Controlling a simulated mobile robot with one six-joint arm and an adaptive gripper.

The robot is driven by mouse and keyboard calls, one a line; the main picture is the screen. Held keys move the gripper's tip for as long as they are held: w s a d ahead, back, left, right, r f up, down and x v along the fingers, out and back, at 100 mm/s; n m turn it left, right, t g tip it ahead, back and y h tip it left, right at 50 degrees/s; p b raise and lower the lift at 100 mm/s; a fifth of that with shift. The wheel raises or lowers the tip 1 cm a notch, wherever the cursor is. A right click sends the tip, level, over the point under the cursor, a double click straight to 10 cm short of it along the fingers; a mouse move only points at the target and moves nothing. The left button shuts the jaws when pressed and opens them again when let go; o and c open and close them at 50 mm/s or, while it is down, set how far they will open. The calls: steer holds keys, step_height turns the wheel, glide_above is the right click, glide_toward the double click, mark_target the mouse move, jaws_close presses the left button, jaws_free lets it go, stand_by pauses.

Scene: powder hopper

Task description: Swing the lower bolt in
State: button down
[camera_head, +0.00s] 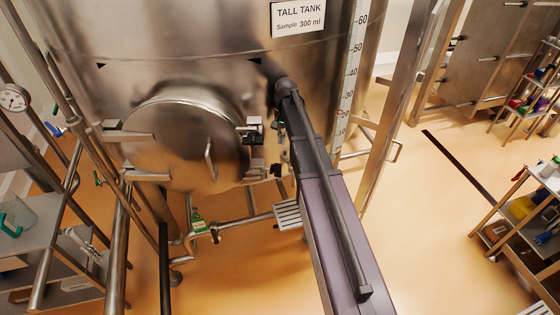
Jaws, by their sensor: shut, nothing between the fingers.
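The round steel hatch door (170,148) is closed against the tall tank (200,70). On the door's right edge there is an upper bolt (250,131) with a dark knob, and a lower bolt (257,173) that is small and partly unclear. My gripper (276,168) is small and dark in this view, just right of the lower bolt and beside my arm. It is shut and empty. I cannot tell whether it touches the bolt. My purple-grey arm hides part of the tank wall right of the hatch.
The door has a curved handle (210,159) and hinge arms (127,136) on its left. Pipes with a green-tagged valve (198,223) run below the tank. A bench (30,235) stands at left, a shelf cart (520,220) at right. The floor right of my arm is mostly clear.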

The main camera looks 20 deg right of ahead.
mark_target(277, 172)
steer(key=shift+f, duration=0.15)
steer(key=b+x, duration=0.9)
steer(key=shift+f+b, duration=0.35)
steer(key=shift+f, duration=0.05)
stand_by(0.5)
steer(key=shift+s+a+m, duration=0.2)
steer(key=shift+s+m, duration=0.45)
steer(key=shift+m, duration=0.15)
stand_by(0.5)
steer(key=shift+s+a+m+t+y, duration=0.35)
steer(key=shift+s+m, duration=0.4)
steer(key=shift+m, duration=0.25)
steer(key=s+a+m, duration=0.1)
steer(key=s+m, duration=0.1)
steer(key=m, duration=0.1)
steer(key=shift+a+t+y, duration=0.25)
steer(key=shift+a, duration=0.1)
steer(key=shift+s+a+m+t, duration=0.3)
steer(key=shift+a+m, duration=0.45)
steer(key=shift+m, duration=0.2)
steer(key=shift+s+a+m+t, duration=0.15)
steer(key=shift+s+a+m, duration=0.2)
steer(key=shift+a+m, duration=0.5)
steer(key=shift+s+a+m+t, duration=0.3)
steer(key=shift+a+m, duration=0.3)
steer(key=shift+m, duration=0.5)
